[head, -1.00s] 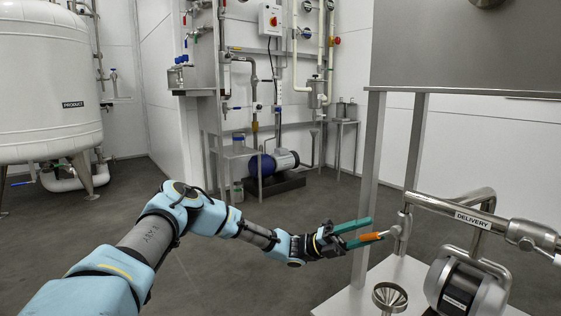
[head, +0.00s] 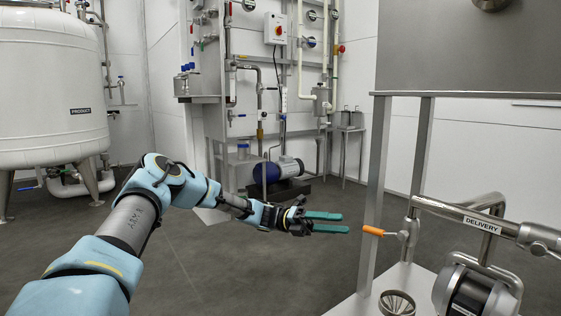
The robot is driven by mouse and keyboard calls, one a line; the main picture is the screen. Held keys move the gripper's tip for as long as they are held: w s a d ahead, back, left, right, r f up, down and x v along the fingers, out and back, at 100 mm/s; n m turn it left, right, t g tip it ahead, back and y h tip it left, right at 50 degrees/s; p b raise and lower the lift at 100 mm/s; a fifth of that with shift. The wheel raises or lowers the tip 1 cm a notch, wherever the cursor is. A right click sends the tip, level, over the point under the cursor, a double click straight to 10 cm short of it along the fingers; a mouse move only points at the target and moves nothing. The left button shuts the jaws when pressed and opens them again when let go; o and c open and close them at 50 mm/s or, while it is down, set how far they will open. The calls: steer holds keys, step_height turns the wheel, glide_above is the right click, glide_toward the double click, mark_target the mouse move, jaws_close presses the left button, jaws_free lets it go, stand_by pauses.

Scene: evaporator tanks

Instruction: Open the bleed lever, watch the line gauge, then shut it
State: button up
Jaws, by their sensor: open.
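The bleed lever (head: 373,231) has an orange handle that points left from a small metal valve (head: 407,233) under the steel pipe labelled DELIVERY (head: 478,224). My gripper (head: 333,222) has two green fingers that point right. They are apart and empty, with their tips a short way left of the orange handle's end in the picture. A gap shows between the tips and the handle. I cannot make out a line gauge with a readable face here.
A metal funnel (head: 397,303) sits below the valve on a pale bench (head: 350,306). A dark pump motor (head: 470,295) stands right of it. A steel frame leg (head: 376,190) rises behind the lever. Open floor lies left of the bench.

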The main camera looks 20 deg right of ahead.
steer(key=s+a+r+m+t+y+p, duration=0.2)
steer(key=a+r+m+t+y+p, duration=0.4)
steer(key=a+r+p, duration=0.9)
steer(key=r+m+t+p, duration=0.1)
steer(key=m+t+p, duration=0.1)
steer(key=p, duration=0.7)
steer(key=shift+a+r+t+y, duration=0.2)
steer(key=shift+t+y, duration=0.1)
steer(key=shift+t, duration=0.2)
steer(key=shift+c, duration=0.3)
